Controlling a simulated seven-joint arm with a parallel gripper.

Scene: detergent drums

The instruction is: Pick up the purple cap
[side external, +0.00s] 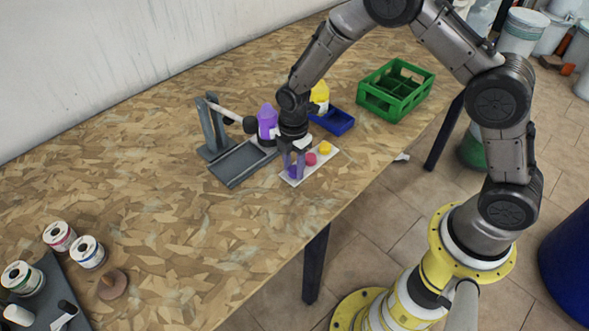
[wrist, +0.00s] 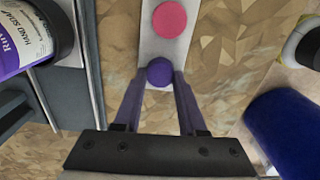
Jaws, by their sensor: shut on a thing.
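The purple cap (wrist: 160,72) is round and sits at the near end of a white strip in the wrist view. It also shows in the side view (side external: 293,172), partly hidden by my fingers. My gripper (wrist: 159,80) is shut on the purple cap, with one finger on each side of it. In the side view my gripper (side external: 293,165) points down at the end of the white strip (side external: 318,170). I cannot tell whether the cap still touches the strip.
A pink-red cap (side external: 310,159) and a yellow cap (side external: 325,147) sit on the strip. A purple bottle (side external: 267,122) stands by a grey tray (side external: 243,163). A blue tray (side external: 335,121), a yellow bottle (side external: 320,95) and a green crate (side external: 395,88) lie behind. The table's left side has free room.

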